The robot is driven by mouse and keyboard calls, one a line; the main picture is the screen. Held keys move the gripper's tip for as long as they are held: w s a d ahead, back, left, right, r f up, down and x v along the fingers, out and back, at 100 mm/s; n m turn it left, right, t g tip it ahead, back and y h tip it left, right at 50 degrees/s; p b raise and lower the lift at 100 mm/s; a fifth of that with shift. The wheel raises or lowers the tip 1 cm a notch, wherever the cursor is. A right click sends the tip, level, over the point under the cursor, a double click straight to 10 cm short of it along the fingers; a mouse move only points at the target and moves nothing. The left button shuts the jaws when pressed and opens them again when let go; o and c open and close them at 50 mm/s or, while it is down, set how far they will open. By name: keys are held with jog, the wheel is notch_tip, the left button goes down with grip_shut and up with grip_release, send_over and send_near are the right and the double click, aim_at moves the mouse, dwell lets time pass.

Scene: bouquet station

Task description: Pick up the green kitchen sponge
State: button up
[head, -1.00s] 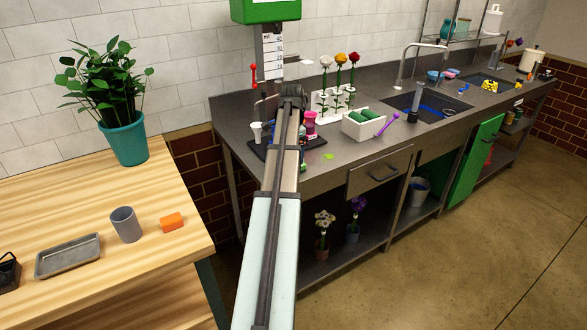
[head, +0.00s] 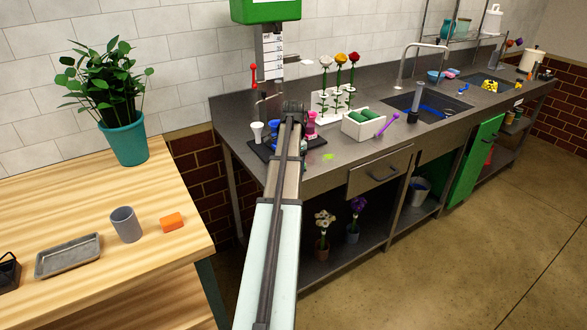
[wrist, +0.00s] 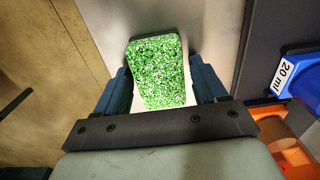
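The green kitchen sponge (wrist: 158,72) is a speckled green block with a dark far edge, seen in the wrist view. It lies slightly tilted in the picture, between and beyond the two dark blue fingers of my gripper (wrist: 165,92). A pale gap shows between the sponge and the right finger, so the fingers look open around it. The left finger is very close to the sponge's edge, and I cannot tell whether they touch. In the head view my arm hides the gripper, and I cannot make out the sponge there.
A blue container marked 20 ml (wrist: 290,75) and an orange thing (wrist: 285,140) are close right of my gripper. On the counter (head: 345,172) stand a white cup (head: 257,131), a flower rack (head: 322,104) and a white box (head: 352,128) holding green cylinders.

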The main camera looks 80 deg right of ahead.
jog(key=c, duration=0.8)
notch_tip(320, 180, up, 10)
jog(key=shift+r, duration=0.1)
dwell(0.3)
